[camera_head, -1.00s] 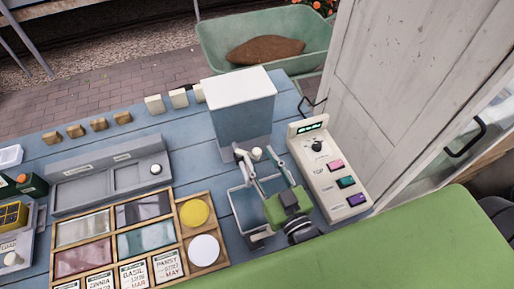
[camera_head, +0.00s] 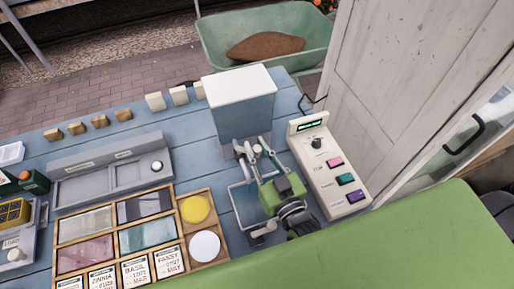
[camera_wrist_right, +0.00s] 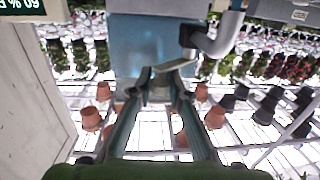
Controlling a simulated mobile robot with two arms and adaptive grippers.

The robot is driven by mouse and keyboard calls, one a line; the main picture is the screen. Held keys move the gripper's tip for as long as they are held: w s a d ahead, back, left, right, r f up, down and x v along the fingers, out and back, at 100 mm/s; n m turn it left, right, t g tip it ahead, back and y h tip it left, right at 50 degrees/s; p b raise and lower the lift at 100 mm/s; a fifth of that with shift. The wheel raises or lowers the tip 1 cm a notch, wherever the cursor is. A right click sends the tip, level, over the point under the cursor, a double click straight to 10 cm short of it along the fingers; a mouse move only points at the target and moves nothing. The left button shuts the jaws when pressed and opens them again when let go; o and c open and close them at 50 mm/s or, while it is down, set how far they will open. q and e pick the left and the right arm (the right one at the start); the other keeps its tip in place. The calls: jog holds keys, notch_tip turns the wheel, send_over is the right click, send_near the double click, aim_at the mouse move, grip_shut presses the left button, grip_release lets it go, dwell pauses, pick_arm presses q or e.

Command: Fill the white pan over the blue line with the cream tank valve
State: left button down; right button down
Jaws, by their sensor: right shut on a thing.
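The tank (camera_head: 240,105), a box with a pale top and blue-grey front, stands at the back of the blue table. It also shows in the wrist view (camera_wrist_right: 145,45), with a grey bent spout (camera_wrist_right: 215,42) beside it. The cream valve (camera_head: 257,149) is at the tank's lower front. My right gripper (camera_head: 257,151) is shut on the valve, its fingertips (camera_wrist_right: 165,78) close together in the wrist view. The pan (camera_head: 236,204) sits below, largely hidden by my gripper; only its left side and rim show. I cannot make out the blue line or any water level. My left gripper is not in view.
A control box (camera_head: 330,170) with coloured buttons stands close to the right of my gripper. A wooden sorting tray (camera_head: 180,236) and a grey two-bay tray (camera_head: 110,172) are on the left. Small blocks line the back edge. A white door (camera_head: 400,80) stands at right.

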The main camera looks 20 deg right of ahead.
jog(key=shift+n+y, duration=0.3)
jog(key=shift+w+d+n+y, duration=0.25)
jog(key=shift+n+y, duration=0.15)
jog(key=shift+y, duration=0.4)
jog(key=shift+w+d+n+g+y, duration=0.1)
jog(key=shift+w+n+g+y, duration=0.1)
jog(key=shift+n+y, duration=0.2)
jog(key=shift+w+n+g+y, duration=0.1)
jog(key=shift+n+g+y, duration=0.15)
jog(key=shift+y, duration=0.25)
jog(key=shift+w+d+n+g+y+b, duration=0.1)
jog(key=shift+w+n+g+y+b, duration=0.3)
jog(key=shift+n+g+y+b, duration=0.65)
jog(key=shift+w+d+n+g+y+b, duration=0.1)
jog(key=shift+w+n+g+y+b, duration=0.35)
jog(key=shift+n+y+b, duration=0.6)
jog(key=shift+w+d+n+g+y+b, duration=0.1)
jog(key=shift+w+n+g+y+b, duration=0.2)
jog(key=shift+n+g+y+b, duration=0.75)
jog(key=shift+m+y, duration=0.4)
jog(key=shift+y, duration=0.05)
jog(key=shift+a, duration=0.1)
jog(key=c, duration=1.9)
grip_release()
